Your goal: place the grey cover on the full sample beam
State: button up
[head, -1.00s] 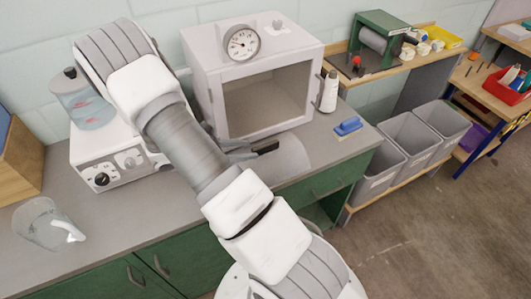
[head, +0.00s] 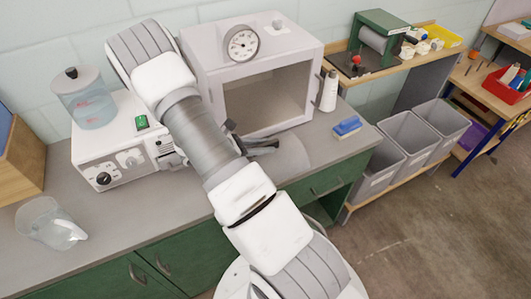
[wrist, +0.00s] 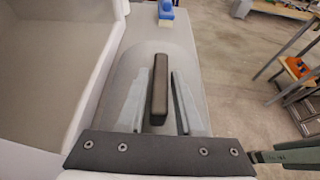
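The grey cover (head: 292,158) is a smooth rounded grey shape on the counter in front of the white cabinet. In the wrist view the cover (wrist: 200,60) has a dark bar handle (wrist: 158,90) standing up along its middle. My gripper (wrist: 166,66) is open with one pale finger on each side of that handle, with narrow gaps showing. In the head view my gripper (head: 264,146) reaches low over the cover, partly hidden by my arm. I cannot identify the full sample beam for certain; a grey roller (head: 373,39) sits in a green stand at the back right.
The white cabinet (head: 205,58) with a dial rises close to the gripper's left. A blue brush (head: 347,126) and a white bottle (head: 329,92) are on the counter. Grey bins (head: 408,140) stand right of it. A clear beaker (head: 50,222) is at the left.

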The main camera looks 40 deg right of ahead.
grip_shut()
jog(key=shift+r, duration=0.2)
